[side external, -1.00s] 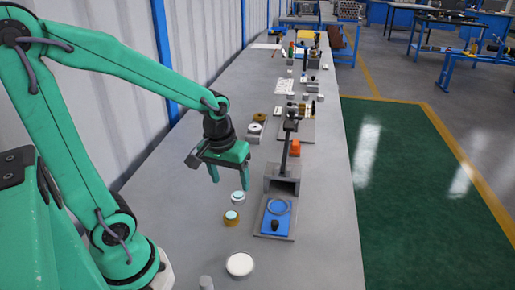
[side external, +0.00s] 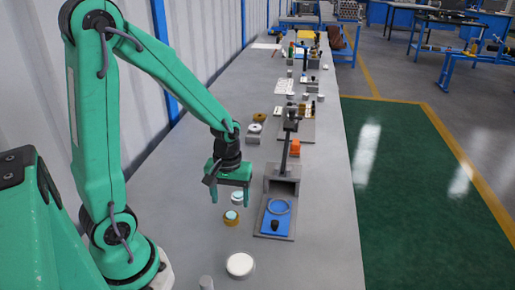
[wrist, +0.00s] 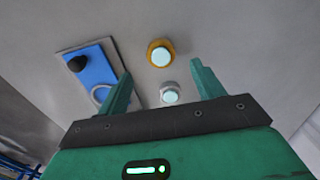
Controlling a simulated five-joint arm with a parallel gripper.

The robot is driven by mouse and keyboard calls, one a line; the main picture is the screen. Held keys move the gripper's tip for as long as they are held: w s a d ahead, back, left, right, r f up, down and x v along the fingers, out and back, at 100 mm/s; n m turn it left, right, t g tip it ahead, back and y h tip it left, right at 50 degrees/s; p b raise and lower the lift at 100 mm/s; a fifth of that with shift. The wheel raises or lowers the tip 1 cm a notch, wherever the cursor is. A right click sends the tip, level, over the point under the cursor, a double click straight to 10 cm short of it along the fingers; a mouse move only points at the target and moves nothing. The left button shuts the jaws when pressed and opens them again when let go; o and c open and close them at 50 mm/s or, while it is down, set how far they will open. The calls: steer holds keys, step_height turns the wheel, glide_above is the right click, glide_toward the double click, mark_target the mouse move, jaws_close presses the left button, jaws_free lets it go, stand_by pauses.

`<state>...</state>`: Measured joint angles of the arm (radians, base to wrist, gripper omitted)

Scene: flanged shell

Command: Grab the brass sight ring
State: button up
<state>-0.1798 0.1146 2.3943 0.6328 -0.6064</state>
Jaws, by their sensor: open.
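The brass sight ring (side external: 231,218) lies on the grey bench, a brass-coloured ring around a pale glassy centre. In the wrist view the brass ring (wrist: 150,55) sits just beyond the fingertips, roughly midway between them. A similar silver ring (side external: 237,197) with a pale centre lies close to it; in the wrist view the silver ring (wrist: 171,95) is between the fingers. My gripper (side external: 230,199) is open and empty, pointing down above the two rings. In the wrist view both fingers of my gripper (wrist: 161,68) are spread apart.
A grey fixture with a blue plate (side external: 265,225), a clear ring and a black knob stands to the right. A white round disc (side external: 240,265) and a grey cylinder (side external: 206,283) lie nearer the camera. Bare bench surrounds the rings; a corrugated wall stands at left.

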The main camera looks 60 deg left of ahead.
mark_target(231, 214)
steer(key=shift+f, duration=0.35)
steer(key=shift+f, duration=0.15)
steer(key=shift+s+f, duration=0.1)
steer(key=shift+f, duration=2.35)
